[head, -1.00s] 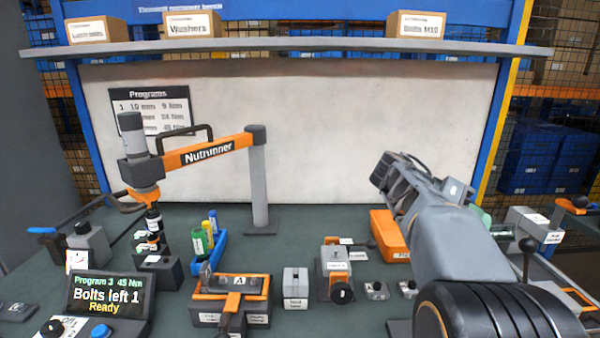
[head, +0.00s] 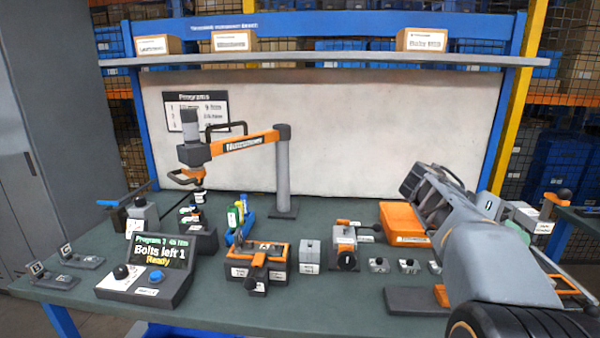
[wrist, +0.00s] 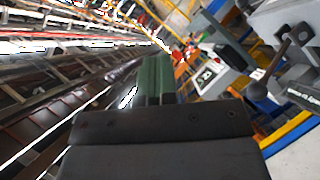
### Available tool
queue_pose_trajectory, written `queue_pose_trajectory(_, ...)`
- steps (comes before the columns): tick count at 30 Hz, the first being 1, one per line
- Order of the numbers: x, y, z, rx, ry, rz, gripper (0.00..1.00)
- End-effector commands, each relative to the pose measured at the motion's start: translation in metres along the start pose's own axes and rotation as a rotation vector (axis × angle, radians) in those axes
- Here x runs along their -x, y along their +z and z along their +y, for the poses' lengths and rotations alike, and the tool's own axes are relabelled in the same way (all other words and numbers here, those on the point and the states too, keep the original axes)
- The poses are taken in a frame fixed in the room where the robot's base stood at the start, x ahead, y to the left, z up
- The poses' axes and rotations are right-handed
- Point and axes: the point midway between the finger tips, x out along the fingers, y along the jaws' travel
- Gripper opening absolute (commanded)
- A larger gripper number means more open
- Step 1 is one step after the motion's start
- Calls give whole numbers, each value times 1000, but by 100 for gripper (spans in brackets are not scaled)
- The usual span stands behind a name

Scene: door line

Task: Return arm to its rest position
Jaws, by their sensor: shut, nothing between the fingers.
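My arm (head: 500,255) reaches up from the lower right of the head view, over the right end of the workbench (head: 330,300). My gripper (head: 415,183) is at its far end, raised above the bench near the orange box, and looks small and partly turned away. In the wrist view the green fingers of my gripper (wrist: 157,80) stand close together with nothing between them. The gripper is shut and touches nothing that I can see.
The orange box (head: 400,222) lies left of the arm. The nutrunner (head: 235,145) hangs at the left over the bench. A clamp fixture (head: 258,262) stands mid-bench. Bare bench top lies along the front edge.

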Motion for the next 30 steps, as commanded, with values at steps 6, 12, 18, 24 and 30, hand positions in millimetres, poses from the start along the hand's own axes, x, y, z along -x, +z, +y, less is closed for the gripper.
queue_pose_trajectory(6, 1, 3, -28, 190, -121, 32, 0)
queue_pose_trajectory(12, -2, 28, -69, 410, -293, 34, 0)
queue_pose_trajectory(18, 18, 78, -96, 675, -603, 63, 0)
queue_pose_trajectory(24, 72, 153, -87, 882, -1038, 146, 0)
queue_pose_trajectory(30, 121, 216, -39, 912, -1376, 203, 0)
